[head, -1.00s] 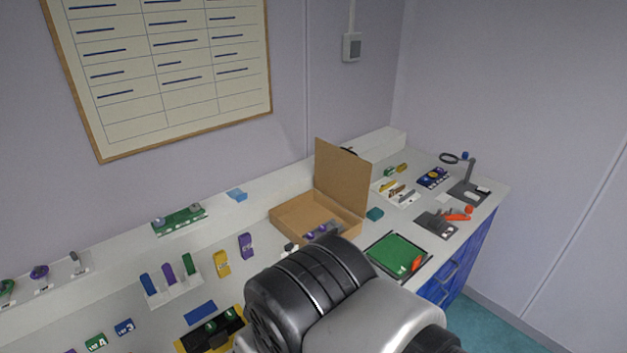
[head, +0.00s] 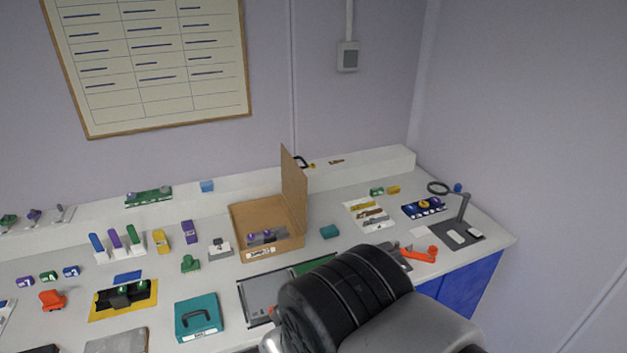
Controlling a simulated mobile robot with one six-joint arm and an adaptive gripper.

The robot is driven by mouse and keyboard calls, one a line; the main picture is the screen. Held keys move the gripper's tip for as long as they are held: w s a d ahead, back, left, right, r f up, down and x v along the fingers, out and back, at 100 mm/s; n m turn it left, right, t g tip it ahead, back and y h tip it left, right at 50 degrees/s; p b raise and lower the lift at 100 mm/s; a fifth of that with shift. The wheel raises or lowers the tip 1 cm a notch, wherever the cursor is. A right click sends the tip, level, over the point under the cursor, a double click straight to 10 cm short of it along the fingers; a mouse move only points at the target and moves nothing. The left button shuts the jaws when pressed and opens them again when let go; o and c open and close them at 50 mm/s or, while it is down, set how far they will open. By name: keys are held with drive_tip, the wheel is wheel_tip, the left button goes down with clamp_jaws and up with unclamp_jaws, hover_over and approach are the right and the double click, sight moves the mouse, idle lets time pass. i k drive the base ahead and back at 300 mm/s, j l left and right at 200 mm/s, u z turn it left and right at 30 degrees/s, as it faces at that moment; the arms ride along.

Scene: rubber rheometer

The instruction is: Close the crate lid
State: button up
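The crate is an open brown box (head: 236,224) in the middle of the bench in the head view, with a white label on its front. Its brown lid (head: 294,187) stands upright along the box's right side. A grey holder with purple-topped pieces (head: 267,238) lies inside the box. My arm's dark, rounded part fills the lower right, in front of the bench and apart from the box. My gripper's fingers do not show.
A teal case (head: 199,315) stands in front of the box at the left. A small teal block (head: 329,231) sits right of the lid. A grey tray with a green part (head: 258,289) lies in front, partly hidden by my arm. A magnifier stand (head: 463,215) is at the right.

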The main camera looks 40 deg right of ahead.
sight(294, 180)
drive_tip(key=l+u, duration=0.15)
drive_tip(key=l, duration=0.6)
drive_tip(key=l+u, duration=0.1)
drive_tip(key=l, duration=0.6)
drive_tip(key=l+u, duration=0.15)
drive_tip(key=l, duration=0.6)
drive_tip(key=k+l+u, duration=0.15)
drive_tip(key=l, duration=0.55)
drive_tip(key=i+l+u, duration=0.15)
drive_tip(key=i, duration=0.25)
